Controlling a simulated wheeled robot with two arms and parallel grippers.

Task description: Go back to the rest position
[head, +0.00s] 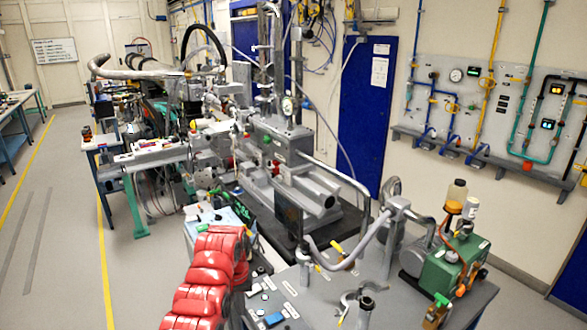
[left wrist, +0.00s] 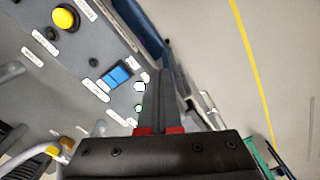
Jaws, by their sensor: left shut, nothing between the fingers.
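My left arm, in red covers, comes up from the bottom of the head view, left of the grey bench top. The left gripper (left wrist: 152,85) shows in the left wrist view with its dark fingers together and nothing between them. It points past the edge of a grey panel (left wrist: 60,85). A blue switch (left wrist: 115,76) and a yellow button (left wrist: 65,18) lie on that panel to the left of the fingers. I cannot tell whether the fingers touch the panel. In the head view the arm covers much of the gripper. My right gripper is in neither view.
The grey bench (head: 305,295) with metal pipes and a green pump (head: 452,265) stands at the lower right. Beamline equipment (head: 285,150) fills the middle. Open floor (head: 60,250) with a yellow line (head: 104,250) lies to the left. A blue door (head: 367,105) is behind.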

